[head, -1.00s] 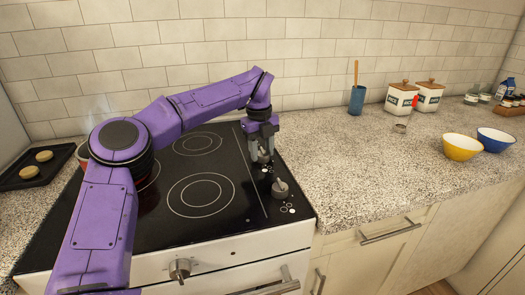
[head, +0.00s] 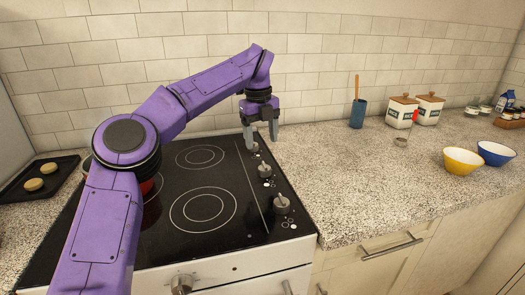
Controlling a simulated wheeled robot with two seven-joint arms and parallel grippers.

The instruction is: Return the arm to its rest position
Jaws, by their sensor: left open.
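My left arm comes in from the left, bent over the black stove top (head: 225,232). My left gripper (head: 262,140) points down above the back right part of the stove, near its right edge. Its two grey fingers are apart with nothing between them. Knobs stand in a row on the stove's right strip: a front knob (head: 282,204), a middle knob (head: 265,171) and one at the back close to the fingertips. Whether the fingers touch the back knob I cannot tell. My right gripper does not show.
A dark tray (head: 62,183) with two round buns lies at the left. A red pot, mostly hidden, stands behind my arm. On the right counter (head: 350,185) are a blue utensil cup (head: 357,113), white canisters (head: 401,111), a yellow bowl (head: 463,161) and a blue bowl (head: 496,153). The counter's middle is clear.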

